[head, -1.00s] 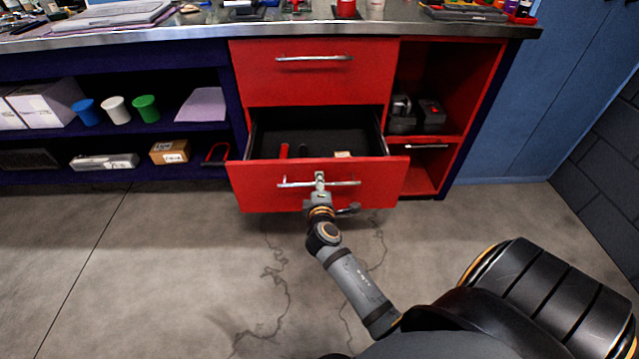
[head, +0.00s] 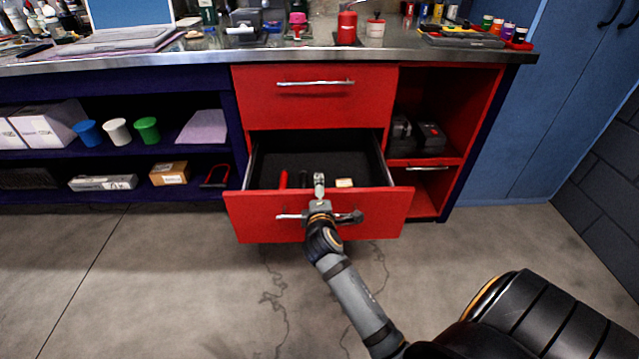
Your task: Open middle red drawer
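The top red drawer (head: 315,104) is closed. The red drawer (head: 262,224) directly below it stands pulled out, and its dark inside (head: 350,158) shows. Its silver bar handle (head: 288,217) runs across the front, and its middle is hidden behind my gripper. My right gripper (head: 320,184) is at the middle of this drawer front. Its fingertips reach above the handle, near the drawer's top edge. Whether the fingers touch the handle, and how far apart they are, cannot be made out. My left gripper is not in view.
The open drawer holds a red-handled item (head: 283,179) and a small pale block (head: 344,183). Right of it are an open red shelf (head: 440,100) and a small drawer with a handle (head: 428,168). The cluttered worktop (head: 200,48) is above. The floor (head: 170,290) in front is clear.

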